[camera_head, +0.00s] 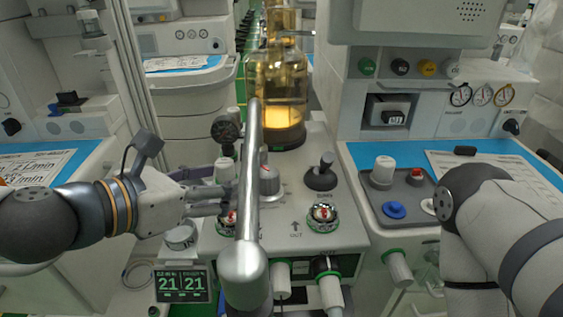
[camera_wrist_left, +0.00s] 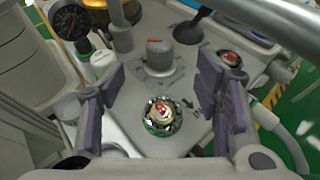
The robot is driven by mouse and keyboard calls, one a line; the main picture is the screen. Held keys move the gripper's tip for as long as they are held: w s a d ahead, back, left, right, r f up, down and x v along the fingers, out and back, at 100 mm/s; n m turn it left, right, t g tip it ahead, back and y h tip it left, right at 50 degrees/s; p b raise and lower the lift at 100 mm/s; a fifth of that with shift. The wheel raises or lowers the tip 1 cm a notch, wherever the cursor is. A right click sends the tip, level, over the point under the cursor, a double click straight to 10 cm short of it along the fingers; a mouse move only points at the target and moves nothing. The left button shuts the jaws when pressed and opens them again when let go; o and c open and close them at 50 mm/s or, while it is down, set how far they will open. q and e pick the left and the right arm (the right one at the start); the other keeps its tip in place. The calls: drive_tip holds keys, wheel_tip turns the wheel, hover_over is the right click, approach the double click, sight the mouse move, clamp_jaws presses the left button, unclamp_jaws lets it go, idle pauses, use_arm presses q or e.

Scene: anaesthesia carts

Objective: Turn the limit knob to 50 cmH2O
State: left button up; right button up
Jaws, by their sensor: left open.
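The limit knob appears to be the grey knob with a red mark on top (camera_head: 268,181), on the central white console, partly behind a grey metal bar. In the left wrist view the grey knob (camera_wrist_left: 160,57) stands upright on its plate beyond my fingers; its scale is too small to read. My left gripper (camera_head: 221,192) is to the left of the knob, its two fingers apart and empty. In the left wrist view the gripper (camera_wrist_left: 160,92) has its purple pads either side of a red-centred green-rimmed port (camera_wrist_left: 163,116), with the knob farther ahead. My right gripper is not visible.
The slanted metal bar (camera_head: 250,150) crosses in front of the console. A dark gauge (camera_head: 226,131) and amber glass canister (camera_head: 282,90) stand behind. A black lever (camera_head: 321,172) and another port (camera_head: 323,214) lie right of the knob. A display (camera_head: 182,284) reads 21 21.

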sight(264, 172)
use_arm(q)
drive_tip(key=b+x, duration=0.1)
drive_tip(key=x, duration=0.9)
drive_tip(key=shift+f+b, duration=0.3)
drive_tip(key=shift+w+d+f, duration=0.15)
drive_tip(key=shift+w+d, duration=0.3)
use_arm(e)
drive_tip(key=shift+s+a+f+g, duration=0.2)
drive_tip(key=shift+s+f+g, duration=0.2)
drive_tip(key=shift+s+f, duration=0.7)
use_arm(q)
drive_tip(key=shift+c, duration=0.6)
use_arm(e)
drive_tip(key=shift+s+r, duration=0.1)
use_arm(q)
drive_tip(key=c, duration=1.1)
